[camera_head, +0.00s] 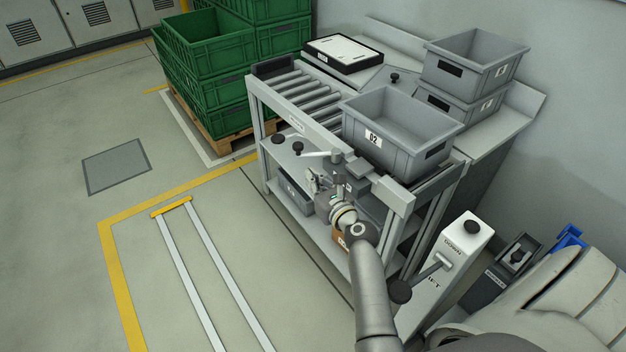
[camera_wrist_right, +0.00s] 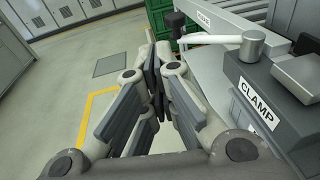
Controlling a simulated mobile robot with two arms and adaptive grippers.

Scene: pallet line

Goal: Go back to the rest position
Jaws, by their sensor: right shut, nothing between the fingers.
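My right gripper (camera_head: 314,182) is in front of the roller table's (camera_head: 297,124) near end, close to the clamp lever (camera_head: 318,154). In the right wrist view the right gripper's fingers (camera_wrist_right: 156,75) are together with nothing between them. The clamp block (camera_wrist_right: 262,100), labelled CLAMP, stands just right of the fingers there, with its pale lever (camera_wrist_right: 210,39) reaching left above them. I cannot tell whether the fingers touch the lever. My left gripper is in neither view.
A grey bin labelled 02 (camera_head: 374,138) sits on the rollers. Green crates (camera_head: 205,62) stand on a pallet behind. More grey bins (camera_head: 473,62) are stacked at the back right. A white lift post (camera_head: 446,262) stands near my right arm. The floor at the left is clear.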

